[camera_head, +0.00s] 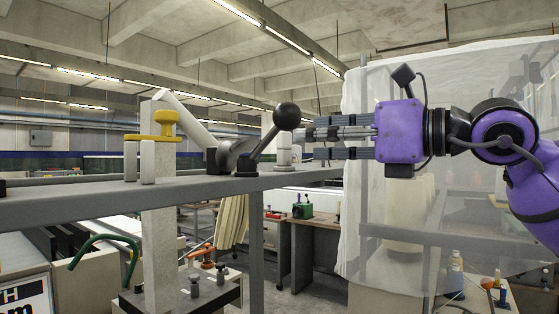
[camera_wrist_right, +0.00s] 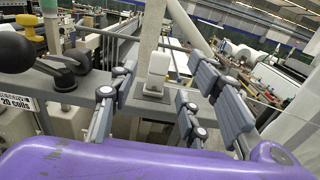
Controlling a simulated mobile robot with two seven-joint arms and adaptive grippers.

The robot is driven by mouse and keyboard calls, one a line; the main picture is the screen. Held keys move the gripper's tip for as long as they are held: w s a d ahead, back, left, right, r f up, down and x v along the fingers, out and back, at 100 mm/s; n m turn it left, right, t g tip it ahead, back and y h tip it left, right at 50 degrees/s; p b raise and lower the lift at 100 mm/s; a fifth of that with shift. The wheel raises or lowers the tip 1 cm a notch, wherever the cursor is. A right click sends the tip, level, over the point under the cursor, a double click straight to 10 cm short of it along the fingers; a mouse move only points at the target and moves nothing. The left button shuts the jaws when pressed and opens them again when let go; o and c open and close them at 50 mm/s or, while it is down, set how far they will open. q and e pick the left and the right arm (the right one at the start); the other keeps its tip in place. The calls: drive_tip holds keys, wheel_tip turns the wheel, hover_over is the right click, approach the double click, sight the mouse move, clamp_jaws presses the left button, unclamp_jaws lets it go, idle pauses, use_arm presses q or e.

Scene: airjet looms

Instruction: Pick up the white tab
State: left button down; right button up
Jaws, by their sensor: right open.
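The white tab (camera_head: 284,153) stands upright on the grey beam, just behind a black-knobbed lever. It also shows in the right wrist view (camera_wrist_right: 158,66), upright on a small grey base. My right gripper (camera_head: 306,141) comes in from the right, level with the beam, with its fingertips close to the tab. In the right wrist view its fingers stand apart, with the tab between and beyond them. The gripper is open and holds nothing. Whether a finger touches the tab, I cannot tell. My left gripper is not in view.
The lever's black ball knob (camera_head: 287,116) sticks up left of my right gripper. A yellow clamp-like handle (camera_head: 156,130) with white blocks stands farther left on the grey beam (camera_head: 85,201). A translucent sheet (camera_head: 400,215) hangs behind my right arm.

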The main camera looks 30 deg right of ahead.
sight(288, 145)
drive_tip(key=x, duration=0.3)
drive_tip(key=f+x, duration=0.1)
drive_tip(key=x, duration=0.2)
drive_tip(key=shift+w+a+f, duration=0.15)
drive_tip(key=shift+w, duration=0.1)
clamp_jaws()
